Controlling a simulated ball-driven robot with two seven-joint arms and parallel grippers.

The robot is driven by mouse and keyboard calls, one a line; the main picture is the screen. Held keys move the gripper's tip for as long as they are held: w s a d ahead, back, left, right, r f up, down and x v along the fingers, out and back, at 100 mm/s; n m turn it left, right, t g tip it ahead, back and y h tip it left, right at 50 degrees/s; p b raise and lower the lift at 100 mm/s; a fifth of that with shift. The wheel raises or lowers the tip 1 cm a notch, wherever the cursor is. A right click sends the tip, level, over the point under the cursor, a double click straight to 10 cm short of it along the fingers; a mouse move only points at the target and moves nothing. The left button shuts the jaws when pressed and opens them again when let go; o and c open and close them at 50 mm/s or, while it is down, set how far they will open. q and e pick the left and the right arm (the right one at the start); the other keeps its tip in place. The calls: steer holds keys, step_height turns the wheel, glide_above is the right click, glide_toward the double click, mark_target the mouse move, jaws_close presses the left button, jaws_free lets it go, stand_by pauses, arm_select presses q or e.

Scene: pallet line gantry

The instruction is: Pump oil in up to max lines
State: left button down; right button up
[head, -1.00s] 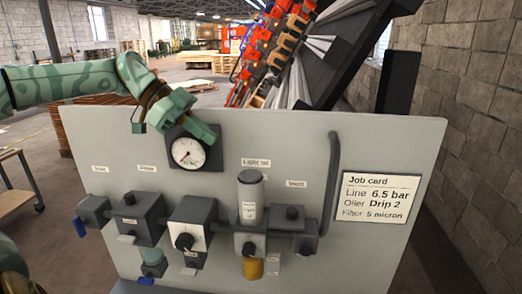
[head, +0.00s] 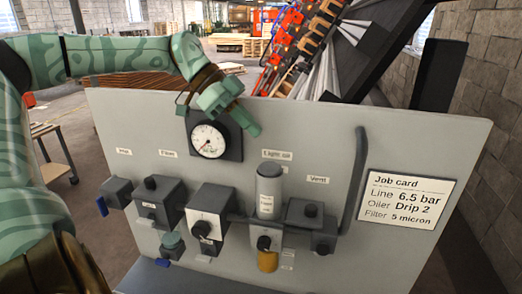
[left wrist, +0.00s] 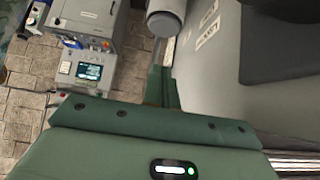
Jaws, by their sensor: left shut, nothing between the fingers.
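A grey upright panel (head: 120,120) carries a row of air-line units. The oiler has a pale grey cylinder (head: 268,190) on top, a dark block with a knob, and an amber bowl (head: 267,262) below. Any max lines on it are too small to make out. My left gripper (head: 256,130) is shut and empty at the panel's top edge, right of the gauge and above the cylinder, apart from it. In the left wrist view its fingers (left wrist: 163,86) are together, and a grey cylinder end (left wrist: 165,22) shows beyond them. My right gripper is out of view.
A round gauge (head: 208,140) sits left of the oiler. A regulator (head: 208,222) with a black knob is below it. A job card (head: 408,200) reads Line 6.5 bar, Oiler Drip 2, Filter 5 micron. A grey pipe (head: 361,180) runs up the right side.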

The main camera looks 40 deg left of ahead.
mark_target(263, 166)
arm_select(q)
steer(key=x, duration=0.3)
steer(key=shift+d+f, duration=0.25)
steer(key=shift+w+f+p, duration=0.25)
steer(key=shift+f+p, duration=0.35)
steer(key=shift+f, duration=0.6)
steer(key=shift+s+a+f, duration=0.15)
steer(key=shift+s+f, duration=0.05)
steer(key=shift+f, duration=0.5)
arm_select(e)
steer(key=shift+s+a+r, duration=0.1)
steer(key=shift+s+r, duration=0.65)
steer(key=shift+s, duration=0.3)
arm_select(q)
steer(key=shift+w, duration=0.1)
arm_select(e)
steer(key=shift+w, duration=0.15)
arm_select(q)
step_height(263, 166, down, 2)
steer(key=shift+f+b, duration=0.1)
steer(key=shift+b, duration=0.9)
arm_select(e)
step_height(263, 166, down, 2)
arm_select(q)
steer(key=shift+s, duration=0.2)
